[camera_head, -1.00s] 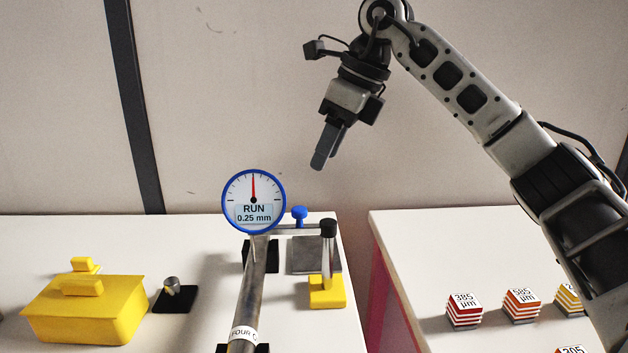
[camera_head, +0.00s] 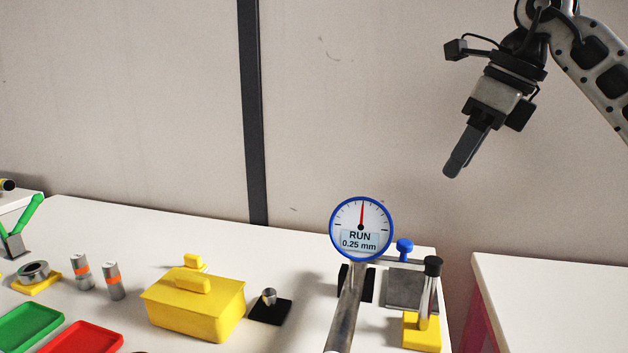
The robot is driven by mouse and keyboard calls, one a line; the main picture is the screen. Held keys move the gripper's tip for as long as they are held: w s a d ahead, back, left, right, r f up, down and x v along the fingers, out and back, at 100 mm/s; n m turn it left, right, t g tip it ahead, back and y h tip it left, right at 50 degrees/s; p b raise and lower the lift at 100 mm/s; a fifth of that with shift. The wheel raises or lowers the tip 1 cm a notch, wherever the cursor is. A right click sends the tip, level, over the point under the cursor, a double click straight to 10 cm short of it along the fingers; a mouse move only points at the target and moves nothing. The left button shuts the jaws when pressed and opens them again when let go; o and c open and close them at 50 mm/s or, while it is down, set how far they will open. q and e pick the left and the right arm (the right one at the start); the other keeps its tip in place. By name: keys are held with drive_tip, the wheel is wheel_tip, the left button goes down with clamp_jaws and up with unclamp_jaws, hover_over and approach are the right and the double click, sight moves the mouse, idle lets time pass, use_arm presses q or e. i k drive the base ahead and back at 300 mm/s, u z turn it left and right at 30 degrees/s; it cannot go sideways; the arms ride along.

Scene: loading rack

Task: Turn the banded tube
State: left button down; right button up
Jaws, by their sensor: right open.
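A long grey metal tube (camera_head: 346,310) runs from the lower picture edge up to beneath a blue-rimmed dial gauge (camera_head: 361,229) on the table. The gauge reads RUN 0.25 mm with its red needle near the top. The tube's lower part is cut off by the picture edge, and no band shows on the part in view. My right gripper (camera_head: 455,168) is open and empty, high above and right of the gauge, pointing down to the left. Its fingers are seen nearly edge-on. My left gripper is out of view.
A yellow lidded box (camera_head: 195,308) and a small metal piece on a black pad (camera_head: 270,310) stand left of the tube. Two orange-banded cylinders (camera_head: 81,274), a green tray (camera_head: 28,328) and a red tray (camera_head: 85,338) lie farther left. A yellow-based post (camera_head: 422,332) stands right.

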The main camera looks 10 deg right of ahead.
sight(341, 332)
drive_tip(key=k, duration=1)
